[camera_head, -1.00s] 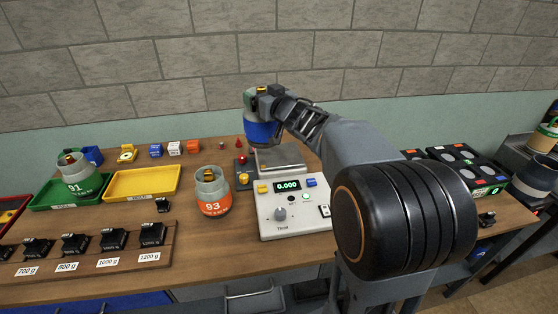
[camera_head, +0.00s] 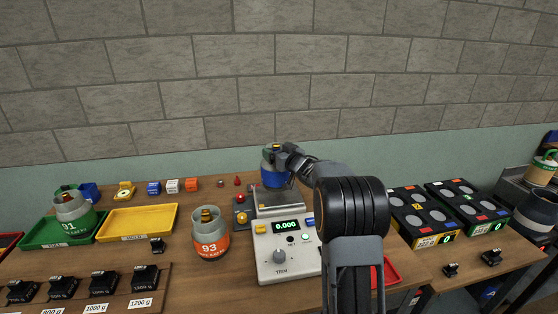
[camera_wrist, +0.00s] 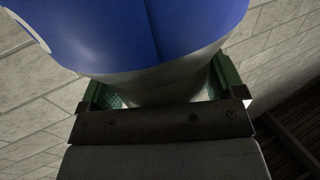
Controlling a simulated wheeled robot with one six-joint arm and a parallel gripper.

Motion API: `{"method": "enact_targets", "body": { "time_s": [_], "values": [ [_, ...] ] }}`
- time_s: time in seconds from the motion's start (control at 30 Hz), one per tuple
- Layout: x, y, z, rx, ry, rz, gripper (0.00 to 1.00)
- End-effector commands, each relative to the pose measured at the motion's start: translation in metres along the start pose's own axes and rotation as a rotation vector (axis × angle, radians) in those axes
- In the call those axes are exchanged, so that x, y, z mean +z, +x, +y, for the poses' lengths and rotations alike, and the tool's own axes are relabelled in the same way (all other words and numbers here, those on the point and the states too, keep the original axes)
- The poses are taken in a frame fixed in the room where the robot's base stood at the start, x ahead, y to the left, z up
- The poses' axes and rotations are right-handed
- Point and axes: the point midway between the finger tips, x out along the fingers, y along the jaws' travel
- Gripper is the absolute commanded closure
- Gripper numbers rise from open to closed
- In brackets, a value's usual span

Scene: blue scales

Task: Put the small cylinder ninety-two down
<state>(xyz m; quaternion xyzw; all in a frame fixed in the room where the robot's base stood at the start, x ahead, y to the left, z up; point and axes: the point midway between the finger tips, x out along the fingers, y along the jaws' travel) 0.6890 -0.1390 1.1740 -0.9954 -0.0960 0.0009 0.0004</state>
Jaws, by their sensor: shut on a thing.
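My gripper (camera_head: 284,154) is shut on a blue and grey cylinder (camera_head: 272,175), which is upright behind the white scale. Its number is not readable in either view. The cylinder overlaps the back of the scale's metal pan (camera_head: 282,204) in the head view; the display reads 0.000, and I cannot tell the gap between them. In the wrist view, the cylinder's blue band (camera_wrist: 150,35) fills the top, with its grey neck between the green-lined jaws (camera_wrist: 163,100). Orange cylinder 93 (camera_head: 211,246) stands left of the scale (camera_head: 284,268). Green cylinder 91 (camera_head: 75,222) stands in the green tray.
A yellow tray (camera_head: 138,222) is empty beside the green tray (camera_head: 35,238). Black weights (camera_head: 104,286) line the front left. Small coloured cubes (camera_head: 172,186) stand along the back. Black racks (camera_head: 422,214) and a red tray (camera_head: 389,272) are at the right.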

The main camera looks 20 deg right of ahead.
Motion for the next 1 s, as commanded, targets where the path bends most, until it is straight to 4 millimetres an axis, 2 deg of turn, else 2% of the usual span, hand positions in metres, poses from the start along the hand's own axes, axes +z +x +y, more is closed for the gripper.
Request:
{"method": "enact_targets", "body": {
  "time_s": [0.27,0.6,1.0],
  "values": [
    [0.008,0.006,0.008,-0.001,-0.001,0.007,0.86],
    [0.04,0.007,0.01,-0.001,-0.001,0.007,0.86],
    [0.044,0.007,0.01,0.0,-0.002,0.008,0.86]
  ]
}}
